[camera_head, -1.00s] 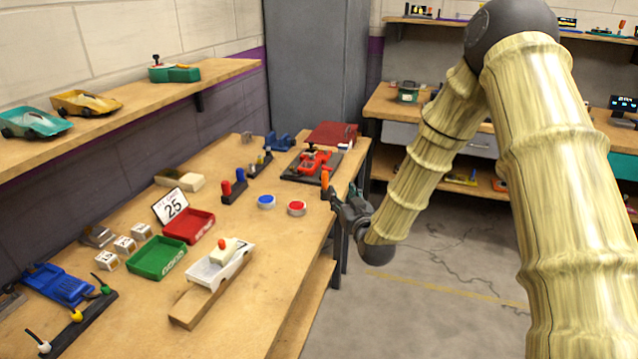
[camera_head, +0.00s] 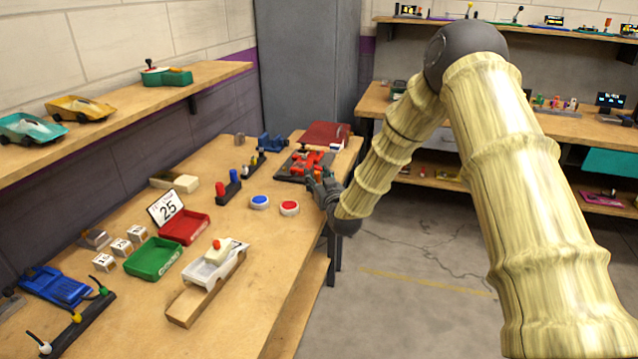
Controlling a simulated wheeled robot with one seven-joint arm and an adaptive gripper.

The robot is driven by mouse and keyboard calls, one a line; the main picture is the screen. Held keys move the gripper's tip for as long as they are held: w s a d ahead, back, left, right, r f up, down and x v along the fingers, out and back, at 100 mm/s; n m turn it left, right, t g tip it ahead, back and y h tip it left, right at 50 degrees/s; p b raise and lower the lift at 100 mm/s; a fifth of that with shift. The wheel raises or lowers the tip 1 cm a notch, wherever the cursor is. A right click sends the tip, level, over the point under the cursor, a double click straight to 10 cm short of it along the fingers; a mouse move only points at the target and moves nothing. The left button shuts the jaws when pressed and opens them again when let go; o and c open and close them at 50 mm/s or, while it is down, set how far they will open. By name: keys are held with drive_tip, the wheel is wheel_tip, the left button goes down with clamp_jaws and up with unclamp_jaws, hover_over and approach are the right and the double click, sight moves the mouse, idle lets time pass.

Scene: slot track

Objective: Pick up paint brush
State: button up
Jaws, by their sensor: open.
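My gripper (camera_head: 317,182) is open at the far right edge of the workbench (camera_head: 240,290), close to a red car on a dark plate (camera_head: 290,170). A small orange piece (camera_head: 318,172) shows right at the fingers. It is too small and too hidden by the gripper to tell whether it is the paint brush or whether the fingers touch it. I cannot make out a paint brush for certain anywhere else. A cream and brown block-like thing (camera_head: 184,183) lies near the wall, left of the gripper.
A blue button (camera_head: 260,202) and a red button (camera_head: 289,208) sit left of my gripper. Red (camera_head: 185,228) and green (camera_head: 153,260) trays and a white car (camera_head: 214,263) on a wooden block are nearer. A shelf (camera_head: 120,105) overhangs the left side. A grey cabinet stands behind.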

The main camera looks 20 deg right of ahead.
sight(317, 172)
drive_tip(key=shift+a, duration=0.15)
drive_tip(key=c, duration=1)
drive_tip(key=shift+o, duration=0.2)
drive_tip(key=shift+r, duration=0.1)
drive_tip(key=shift+r, duration=0.25)
wheel_tip(317, 172, up, 3)
drive_tip(key=shift+f+b, duration=0.15)
drive_tip(key=shift+b, duration=0.15)
drive_tip(key=s+d+b, duration=0.1)
drive_tip(key=s, duration=0.6)
drive_tip(key=s+d+r, duration=0.1)
drive_tip(key=s+d, duration=0.1)
drive_tip(key=s, duration=0.6)
drive_tip(key=shift+s+d+r+b, duration=0.3)
drive_tip(key=shift+b, duration=0.05)
